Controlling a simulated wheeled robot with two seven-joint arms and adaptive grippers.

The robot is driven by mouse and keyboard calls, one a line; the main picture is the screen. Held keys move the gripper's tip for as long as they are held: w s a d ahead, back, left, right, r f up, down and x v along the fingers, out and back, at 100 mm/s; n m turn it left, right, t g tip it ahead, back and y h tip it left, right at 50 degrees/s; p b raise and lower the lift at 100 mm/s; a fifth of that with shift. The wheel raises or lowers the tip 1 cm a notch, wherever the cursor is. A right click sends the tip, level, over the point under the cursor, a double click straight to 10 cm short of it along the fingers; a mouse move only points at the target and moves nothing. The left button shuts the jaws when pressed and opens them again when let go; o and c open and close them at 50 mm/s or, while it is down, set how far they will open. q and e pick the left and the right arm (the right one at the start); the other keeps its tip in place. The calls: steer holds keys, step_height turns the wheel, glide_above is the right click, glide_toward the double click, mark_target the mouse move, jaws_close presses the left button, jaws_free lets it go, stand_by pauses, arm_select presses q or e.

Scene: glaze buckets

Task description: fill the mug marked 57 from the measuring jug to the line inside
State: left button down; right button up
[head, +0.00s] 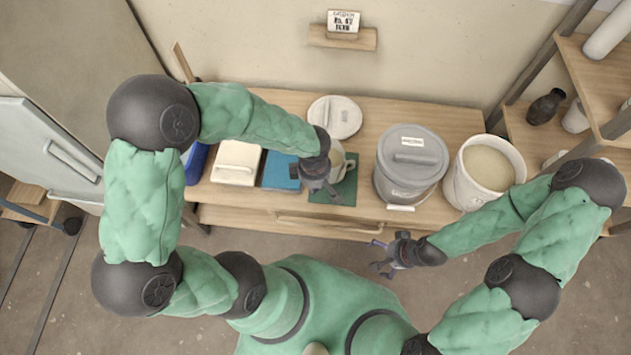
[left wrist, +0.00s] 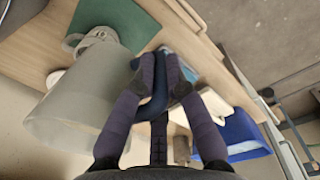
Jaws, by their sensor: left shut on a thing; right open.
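The measuring jug (left wrist: 70,108), a grey translucent vessel, is large in the left wrist view. My left gripper (left wrist: 162,62) is shut on its dark blue handle (left wrist: 156,104). A pale mug (left wrist: 98,39) with a dark mark I cannot read clearly stands on the green mat (left wrist: 122,22), close beside the jug and partly hidden by it. In the head view my left gripper (head: 320,180) is above the mat (head: 345,188), and a beige vessel (head: 340,158) shows beside it. The mug's inner line and the liquid level are hidden. My right gripper (head: 385,258) is open and empty before the bench.
A grey lidded bucket (head: 408,178) and an open bucket of pale glaze (head: 490,168) stand to the right. A round lid (head: 335,117) lies behind the mat. A white box (head: 237,160) and a blue item (head: 281,171) lie to the left. A label card (head: 343,22) stands on the wall shelf.

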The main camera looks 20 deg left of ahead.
arm_select(q)
steer(key=shift+s+r+g+p, duration=0.2)
steer(key=shift+r+g+p, duration=1.3)
steer(key=shift+p, duration=2.5)
steer(key=shift+f, duration=0.1)
steer(key=shift+f, duration=0.1)
